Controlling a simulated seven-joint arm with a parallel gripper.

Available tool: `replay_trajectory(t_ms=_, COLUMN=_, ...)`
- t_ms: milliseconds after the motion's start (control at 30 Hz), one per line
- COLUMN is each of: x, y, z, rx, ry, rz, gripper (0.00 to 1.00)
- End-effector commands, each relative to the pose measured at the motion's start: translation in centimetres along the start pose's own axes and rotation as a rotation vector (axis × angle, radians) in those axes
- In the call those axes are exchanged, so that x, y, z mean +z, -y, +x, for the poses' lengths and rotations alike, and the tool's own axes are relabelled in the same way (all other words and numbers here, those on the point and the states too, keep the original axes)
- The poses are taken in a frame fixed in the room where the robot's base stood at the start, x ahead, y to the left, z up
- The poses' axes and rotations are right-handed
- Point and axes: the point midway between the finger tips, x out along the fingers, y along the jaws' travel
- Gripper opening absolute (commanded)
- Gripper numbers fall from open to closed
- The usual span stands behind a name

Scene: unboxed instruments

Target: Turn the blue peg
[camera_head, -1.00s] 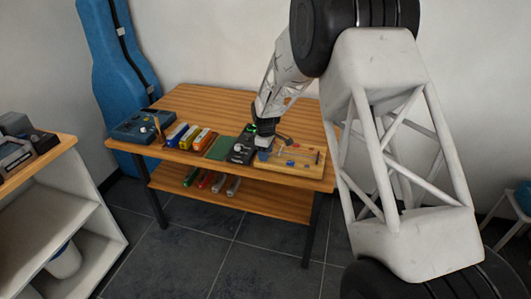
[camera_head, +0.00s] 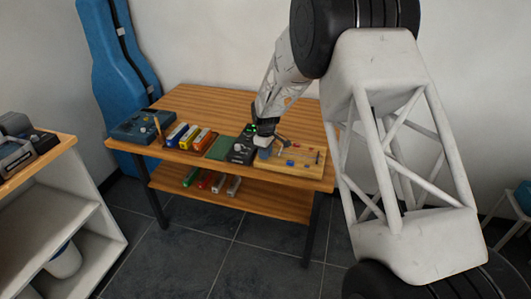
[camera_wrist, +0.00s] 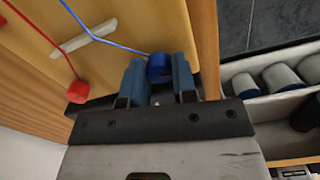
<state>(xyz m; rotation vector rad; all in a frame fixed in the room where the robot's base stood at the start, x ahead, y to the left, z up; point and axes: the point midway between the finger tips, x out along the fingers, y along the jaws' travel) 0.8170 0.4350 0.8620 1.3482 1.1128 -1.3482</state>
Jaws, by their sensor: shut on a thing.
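The blue peg (camera_wrist: 159,67) is a short round knob at the edge of a light wooden board (camera_wrist: 120,25). A blue string runs to it in the wrist view. My gripper (camera_wrist: 158,77) has its two blue fingers on either side of the peg and is shut on it. A red peg (camera_wrist: 79,91) with a red string stands apart to the left. In the head view, my gripper (camera_head: 264,150) is at the left end of the board (camera_head: 310,170); the held peg cannot be made out there.
A black device (camera_head: 240,151) stands close to the left of the board. Several coloured instruments (camera_head: 190,136) and a blue box (camera_head: 142,126) lie farther left. The back of the wooden table (camera_head: 210,100) is clear. A blue case (camera_head: 115,60) leans on the wall.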

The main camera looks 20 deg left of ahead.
Motion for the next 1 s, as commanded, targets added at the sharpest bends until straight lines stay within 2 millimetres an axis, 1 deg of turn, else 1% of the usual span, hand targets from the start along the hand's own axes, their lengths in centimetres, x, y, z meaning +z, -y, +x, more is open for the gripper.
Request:
replay_trajectory(t_ms=267, x=-0.01, y=-0.01, z=-0.02, rx=0.000, ry=0.000, rz=0.220, gripper=0.02)
replay_trajectory(t_ms=800, x=-0.01, y=0.01, z=-0.02, rx=0.000, ry=0.000, rz=0.727, gripper=0.02)
replay_trajectory(t_ms=1000, x=-0.03, y=-0.02, z=-0.05, rx=0.000, ry=-0.001, rz=0.875, gripper=0.02)
